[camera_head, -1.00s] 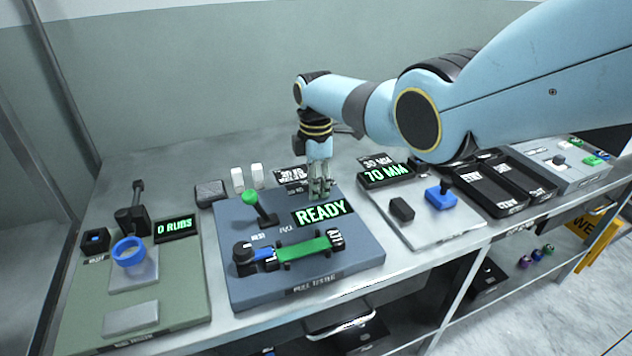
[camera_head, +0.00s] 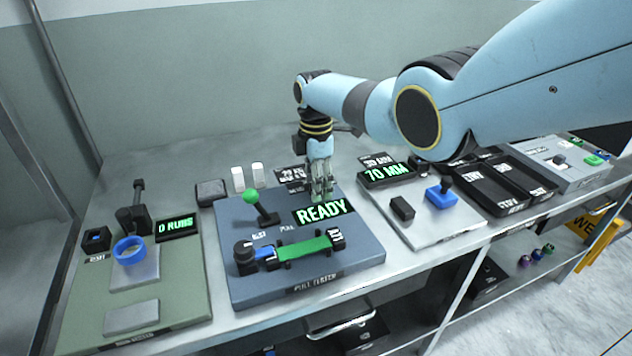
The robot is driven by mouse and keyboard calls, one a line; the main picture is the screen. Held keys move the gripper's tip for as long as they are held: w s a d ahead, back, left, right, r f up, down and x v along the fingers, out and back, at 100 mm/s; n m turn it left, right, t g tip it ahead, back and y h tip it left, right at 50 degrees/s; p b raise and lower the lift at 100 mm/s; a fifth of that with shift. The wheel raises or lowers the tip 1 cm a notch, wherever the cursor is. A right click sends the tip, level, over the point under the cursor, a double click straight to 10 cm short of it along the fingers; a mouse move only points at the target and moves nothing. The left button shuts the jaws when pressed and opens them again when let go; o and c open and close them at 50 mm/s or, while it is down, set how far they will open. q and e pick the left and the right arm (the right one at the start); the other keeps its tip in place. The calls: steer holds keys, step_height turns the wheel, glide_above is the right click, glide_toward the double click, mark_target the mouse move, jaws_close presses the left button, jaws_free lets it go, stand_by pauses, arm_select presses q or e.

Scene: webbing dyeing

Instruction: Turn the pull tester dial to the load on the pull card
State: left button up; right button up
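The pull tester (camera_head: 352,262) is a blue-grey base in the middle of the bench. Its display (camera_head: 323,211) reads READY in green. A green-knobbed lever (camera_head: 256,205) stands at its back left, and a green webbing strip (camera_head: 303,248) lies across between two black clamps. My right gripper (camera_head: 321,195) points down at the back of the tester, just behind the display. Whether its fingers are apart or closed is too small to tell. My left gripper is not in view.
At left is a green rub tester (camera_head: 185,285) with a blue ring and a display (camera_head: 177,228) reading 0 RUBS. At right a display (camera_head: 386,174) reads 70 MM beside a blue block (camera_head: 441,198). Black trays (camera_head: 485,190) lie farther right. White blocks (camera_head: 257,176) stand behind.

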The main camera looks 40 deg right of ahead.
step_height(320, 180, up, 12)
stand_by(0.6)
stand_by(0.5)
